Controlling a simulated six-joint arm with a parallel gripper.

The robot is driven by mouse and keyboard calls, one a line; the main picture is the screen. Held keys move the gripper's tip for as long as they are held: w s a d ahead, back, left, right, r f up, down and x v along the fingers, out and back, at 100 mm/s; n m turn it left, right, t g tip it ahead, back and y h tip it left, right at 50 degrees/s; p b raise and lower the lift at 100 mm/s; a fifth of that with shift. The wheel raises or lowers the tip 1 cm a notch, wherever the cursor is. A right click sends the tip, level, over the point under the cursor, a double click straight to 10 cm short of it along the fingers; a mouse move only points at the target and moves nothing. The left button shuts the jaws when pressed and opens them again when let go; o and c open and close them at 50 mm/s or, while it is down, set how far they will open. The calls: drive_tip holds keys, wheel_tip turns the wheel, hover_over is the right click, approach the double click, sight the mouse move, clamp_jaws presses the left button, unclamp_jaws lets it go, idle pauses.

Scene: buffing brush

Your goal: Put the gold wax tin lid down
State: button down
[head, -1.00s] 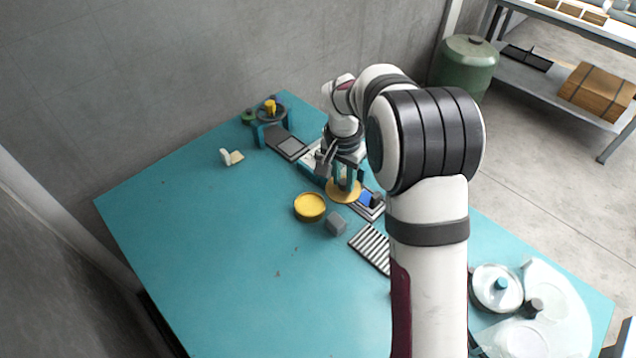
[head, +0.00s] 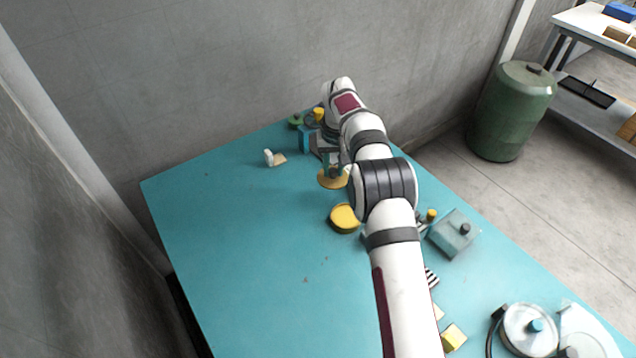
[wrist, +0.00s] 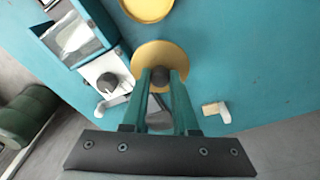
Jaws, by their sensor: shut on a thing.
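The gold wax tin lid (head: 327,182) is a flat gold disc with a dark knob (wrist: 160,76) in its middle. My gripper (wrist: 160,80) has its two teal fingers shut on that knob, with the disc around the fingertips. In the head view my gripper (head: 333,168) is over the left-back part of the teal table, partly hidden by my arm. The lid looks level; its exact height over the table is hard to tell. The round yellow tin (head: 344,219) stands in front of the lid, apart from it. It also shows at the top of the wrist view (wrist: 147,6).
A small white and cream piece (head: 273,158) lies left of the lid. A teal stand (head: 304,138) with yellow and green parts is behind. A clear box (head: 455,234) and round lidded dish (head: 528,330) are at the right. The table's left half (head: 240,240) is mostly clear.

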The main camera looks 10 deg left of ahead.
drive_tip(key=a+f, duration=0.1)
drive_tip(key=a, duration=0.1)
drive_tip(key=a+f, duration=0.1)
drive_tip(key=a, duration=0.1)
drive_tip(key=shift+w+f, duration=0.3)
drive_tip(key=shift+w, duration=0.1)
drive_tip(key=shift+f, duration=1.95)
drive_tip(key=shift+f, duration=0.15)
drive_tip(key=c, duration=0.7)
unclamp_jaws()
